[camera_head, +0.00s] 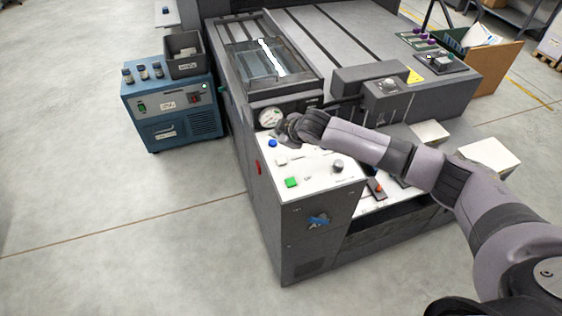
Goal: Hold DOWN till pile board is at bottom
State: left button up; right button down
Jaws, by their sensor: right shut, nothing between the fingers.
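My right gripper (286,130) is shut and empty over the far edge of the white control panel (312,166), close to a round gauge (267,117). A blue button (272,143) is just left of and below the gripper. A small light button (281,161), a green button (291,182) and a dark knob (337,166) are also on the panel. I cannot read the labels, so I cannot tell which button is DOWN, nor whether the fingers touch one. I cannot pick out the pile board for certain. My left gripper is out of view.
A blue unit (172,105) with small bottles and a dark bin (184,55) on it stands left of the grey machine (310,235). A red button (258,168) is on the machine's side. A cardboard box (497,65) is at the far right. The floor at front left is clear.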

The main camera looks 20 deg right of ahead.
jog(key=b, duration=0.6)
send_over(279, 162)
notch_tip(279, 162, down, 7)
jog(key=shift+r, duration=0.1)
jog(key=shift+f+b, duration=0.3)
jog(key=shift+f, duration=0.25)
jog(key=shift+f, duration=0.15)
dwell(0.4)
jog(key=shift+d+f, duration=0.1)
jog(key=shift+f, duration=0.2)
jog(key=shift+f, duration=0.5)
dwell(2.3)
dwell(0.6)
jog(key=shift+r+p, duration=0.8)
jog(key=shift+r, duration=0.1)
jog(key=shift+r, duration=0.15)
